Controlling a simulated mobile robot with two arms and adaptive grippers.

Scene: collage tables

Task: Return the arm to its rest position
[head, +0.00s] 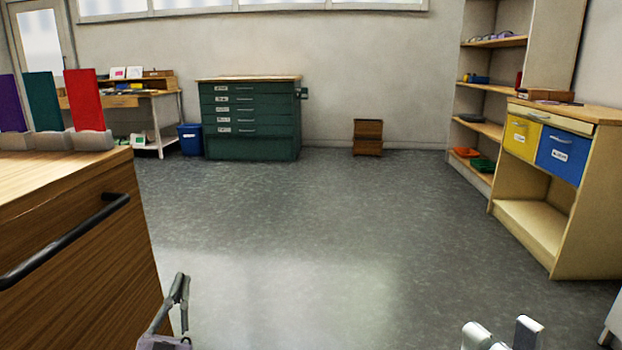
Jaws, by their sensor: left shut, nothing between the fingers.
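My left gripper (180,288) shows at the bottom, left of centre, over the grey floor. Its dark grey fingers are together, with nothing held between them. It is just right of the wooden cabinet (95,235) and appears apart from it. Pale parts of my own body show at the bottom right edge. My right gripper cannot be made out.
The wooden cabinet has a dark bar handle (65,240); purple, teal and red (85,100) panels stand in grey holders on top. A green drawer chest (250,120), blue bin (191,139) and shelf unit (548,205) stand farther off. The middle floor is clear.

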